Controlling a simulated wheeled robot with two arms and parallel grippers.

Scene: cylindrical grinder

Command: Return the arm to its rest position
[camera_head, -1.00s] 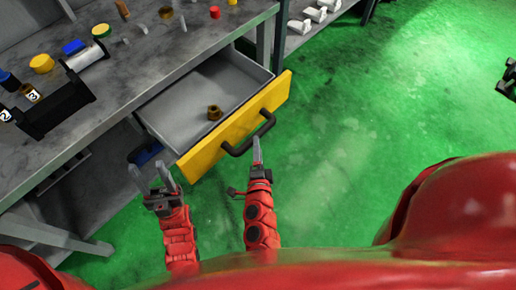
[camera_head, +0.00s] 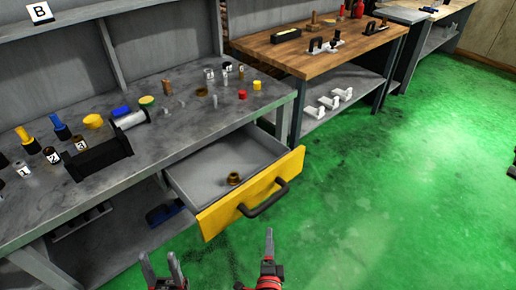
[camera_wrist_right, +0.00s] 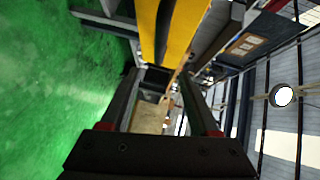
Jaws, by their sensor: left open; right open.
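My left gripper (camera_head: 161,268) is at the bottom edge of the head view, its two fingers apart with nothing between them. My right gripper (camera_head: 268,248) is to its right, in front of the open drawer and below its black handle (camera_head: 264,200). In the head view its fingers overlap, but in the right wrist view the right gripper (camera_wrist_right: 160,78) has its two dark fingers spread. It holds nothing that I can make out. The yellow drawer front (camera_head: 250,193) shows in both views; the right gripper looks apart from the handle. Most of both arms is out of view.
The open drawer holds a brass-coloured ring-like part (camera_head: 234,179). The grey workbench (camera_head: 185,125) carries a black holder (camera_head: 98,158) and several small coloured parts. A wooden-topped bench (camera_head: 290,55) stands behind.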

